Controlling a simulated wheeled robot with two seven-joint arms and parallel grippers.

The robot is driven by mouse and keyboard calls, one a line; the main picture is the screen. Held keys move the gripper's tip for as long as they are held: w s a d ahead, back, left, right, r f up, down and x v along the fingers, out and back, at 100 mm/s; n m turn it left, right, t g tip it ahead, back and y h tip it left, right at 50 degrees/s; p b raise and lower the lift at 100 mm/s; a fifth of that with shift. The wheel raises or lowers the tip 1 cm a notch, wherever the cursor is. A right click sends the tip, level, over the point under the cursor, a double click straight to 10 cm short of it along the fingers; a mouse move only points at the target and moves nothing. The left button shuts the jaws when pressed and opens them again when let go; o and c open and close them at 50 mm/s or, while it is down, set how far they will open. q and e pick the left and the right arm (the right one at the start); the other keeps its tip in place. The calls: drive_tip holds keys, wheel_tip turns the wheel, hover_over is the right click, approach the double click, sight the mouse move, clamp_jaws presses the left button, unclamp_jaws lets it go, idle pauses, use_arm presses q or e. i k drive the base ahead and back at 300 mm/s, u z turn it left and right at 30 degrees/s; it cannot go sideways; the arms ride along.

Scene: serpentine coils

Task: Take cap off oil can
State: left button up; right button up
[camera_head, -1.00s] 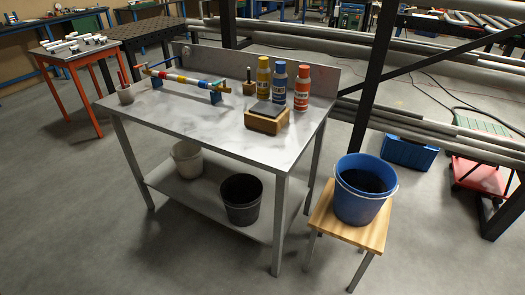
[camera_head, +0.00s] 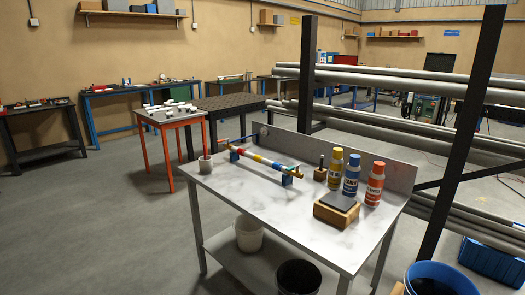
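Three bottles stand upright in a row at the back right of the grey metal workbench (camera_head: 240,200). They are a yellow bottle (camera_head: 335,170), a blue bottle (camera_head: 351,176) and an orange-red bottle (camera_head: 374,186). Each has a top of its own colour. Their labels are too small to read, so I cannot tell which one is the oil can. Neither of my grippers is in view.
A wooden block with a dark slab (camera_head: 336,210) sits before the bottles. A striped bar on blue supports (camera_head: 265,163) and a grey cup (camera_head: 205,165) stand further left. A blue bucket (camera_head: 440,280) is at lower right. Floor at left is clear.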

sight(337, 153)
drive_tip(key=u, duration=0.35)
drive_tip(key=i, duration=1.95)
drive_tip(key=z, duration=2.4)
